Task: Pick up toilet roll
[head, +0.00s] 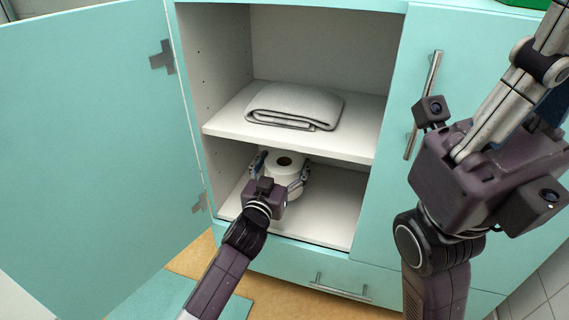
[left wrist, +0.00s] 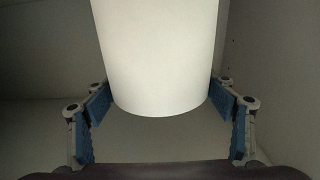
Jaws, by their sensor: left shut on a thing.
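A white toilet roll (head: 287,165) is in the lower compartment of the open cabinet, below the middle shelf. It stands upright, with its dark core hole facing up. My left gripper (head: 281,174) reaches into this compartment and is shut on the roll, a finger on each side. In the left wrist view the roll (left wrist: 158,60) fills the upper middle, between the blue finger pads. Its top is cut off there. I cannot tell whether its base touches the compartment floor.
A folded grey towel (head: 293,106) lies on the middle shelf (head: 225,122), just above the left gripper. The open teal door (head: 85,140) stands at the left. A closed door with a long handle (head: 424,105) is at the right, and a drawer (head: 340,280) is below.

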